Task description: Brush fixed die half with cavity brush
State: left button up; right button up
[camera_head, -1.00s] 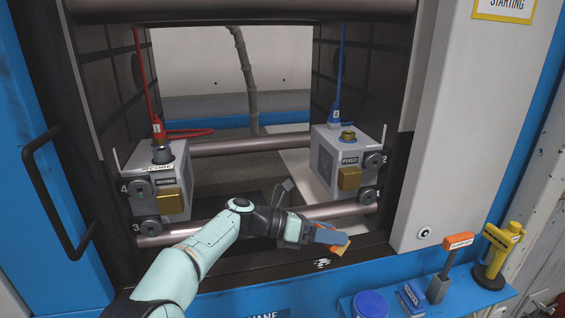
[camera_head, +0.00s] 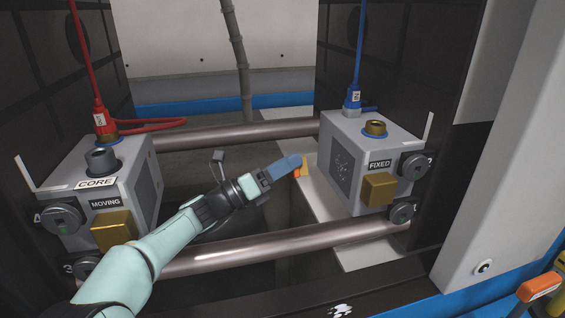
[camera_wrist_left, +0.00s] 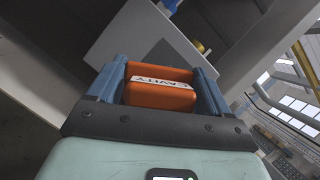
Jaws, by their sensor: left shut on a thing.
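The fixed die half (camera_head: 372,152) is a grey block labelled FIXED at the right, with a dark speckled cavity face (camera_head: 341,172) turned left. My left gripper (camera_head: 292,170) is between the die halves, left of that face and apart from it. It is shut on the cavity brush (camera_head: 297,173), whose orange body and yellowish end show past the fingers. In the left wrist view the brush (camera_wrist_left: 160,87) sits between the blue fingers with its CAVITY label showing, and the die block (camera_wrist_left: 140,40) is ahead. My right gripper is not in view.
The moving die half (camera_head: 105,190), labelled CORE, stands at the left. Tie bars (camera_head: 290,244) run across in front of and behind my arm. Red (camera_head: 92,60) and blue (camera_head: 358,50) hoses hang above. An orange-handled tool (camera_head: 538,287) is at the lower right.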

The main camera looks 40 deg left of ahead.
pick_arm(q)
jog(key=shift+a, duration=0.15)
dwell(0.3)
jog(key=shift+w+d+p, duration=0.55)
jog(key=shift+w+d, duration=1.4)
jog(key=shift+w, duration=0.3)
jog(key=shift+w+d+p, duration=0.3)
jog(key=shift+w+d, duration=0.4)
jog(key=shift+w, duration=0.1)
jog(key=shift+s+d+b, duration=1.2)
jog(key=shift+d+b, duration=0.05)
jog(key=shift+b, duration=0.05)
jog(key=shift+d+f, duration=0.1)
jog(key=shift+f, duration=0.05)
